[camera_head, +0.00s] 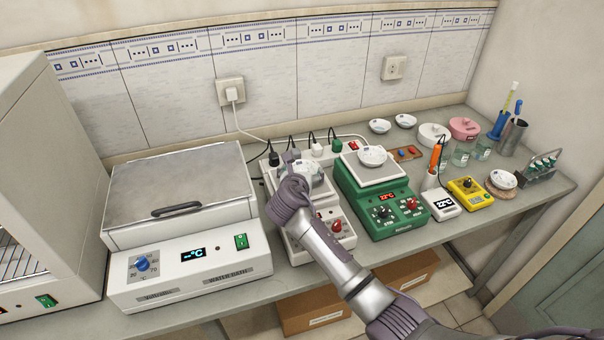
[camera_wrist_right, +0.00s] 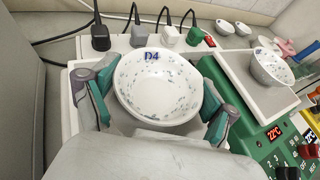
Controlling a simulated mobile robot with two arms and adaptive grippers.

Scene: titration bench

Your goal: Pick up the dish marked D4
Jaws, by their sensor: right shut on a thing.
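The dish marked D4 (camera_wrist_right: 158,88) is a white bowl with grey speckles and blue "D4" lettering on its inner wall. In the right wrist view it sits between the two fingers of my right gripper (camera_wrist_right: 160,98), which is shut on it. In the head view the dish (camera_head: 312,174) shows partly beside my gripper (camera_head: 296,168), over the white hotplate (camera_head: 322,222). I cannot tell whether the dish touches the plate. The left gripper is not in view.
A green hotplate (camera_head: 408,218) with another white dish (camera_head: 372,155) stands close on the right. A white water bath (camera_head: 190,268) is on the left. More dishes (camera_head: 380,126) stand at the back. A power strip (camera_wrist_right: 140,43) with plugs and cables lies behind the plates.

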